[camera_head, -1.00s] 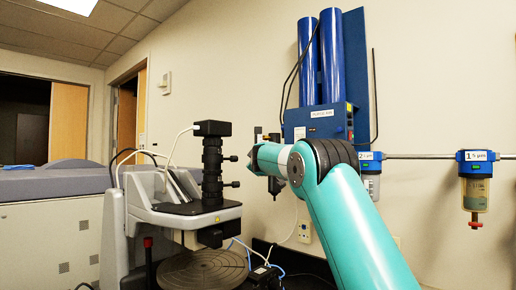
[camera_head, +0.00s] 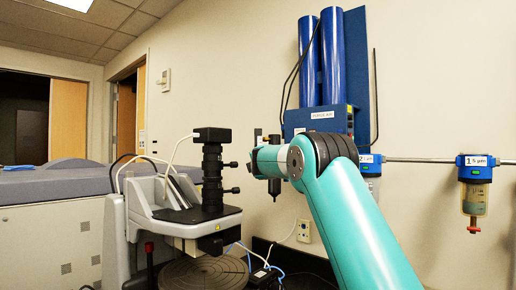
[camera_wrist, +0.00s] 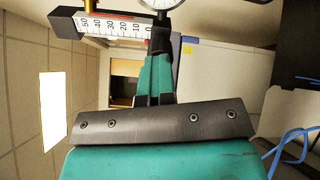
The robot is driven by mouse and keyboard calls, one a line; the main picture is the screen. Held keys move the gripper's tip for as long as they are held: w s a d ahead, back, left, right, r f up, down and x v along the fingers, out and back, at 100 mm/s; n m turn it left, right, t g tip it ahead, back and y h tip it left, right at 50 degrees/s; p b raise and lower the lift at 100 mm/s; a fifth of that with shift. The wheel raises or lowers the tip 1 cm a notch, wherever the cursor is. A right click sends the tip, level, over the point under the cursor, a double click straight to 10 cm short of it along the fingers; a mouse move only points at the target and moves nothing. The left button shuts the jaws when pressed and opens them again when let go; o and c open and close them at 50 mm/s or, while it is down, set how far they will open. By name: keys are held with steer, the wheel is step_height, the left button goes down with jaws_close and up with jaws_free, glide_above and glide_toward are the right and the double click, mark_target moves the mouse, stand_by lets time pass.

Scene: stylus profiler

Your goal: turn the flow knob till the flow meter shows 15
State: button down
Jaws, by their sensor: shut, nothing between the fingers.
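The flow meter (camera_wrist: 115,27) lies sideways along the top edge of the wrist view. Its white scale runs from 50 at the left to 0 at the right. Its tube is mostly cut off by the frame edge, so I cannot read the level. My gripper (camera_wrist: 158,50) is shut and empty, its tips close to the 0 end of the meter. I cannot tell whether they touch anything. The flow knob cannot be made out. In the head view my arm hides my fingers, and the meter cannot be made out there.
A round dial gauge (camera_wrist: 160,3) is cut by the wrist view's top edge. In the head view, the profiler with its black camera column (camera_head: 211,170) stands left of my arm. A blue unit with two cylinders (camera_head: 332,60) is behind. A filter (camera_head: 476,190) hangs at right.

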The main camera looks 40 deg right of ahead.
steer(key=n+p, duration=0.1)
steer(key=n, duration=0.4)
steer(key=shift+n, duration=0.4)
steer(key=c, duration=1.7)
jaws_free()
steer(key=shift+o, duration=0.2)
steer(key=m+b, duration=0.2)
steer(key=m, duration=0.5)
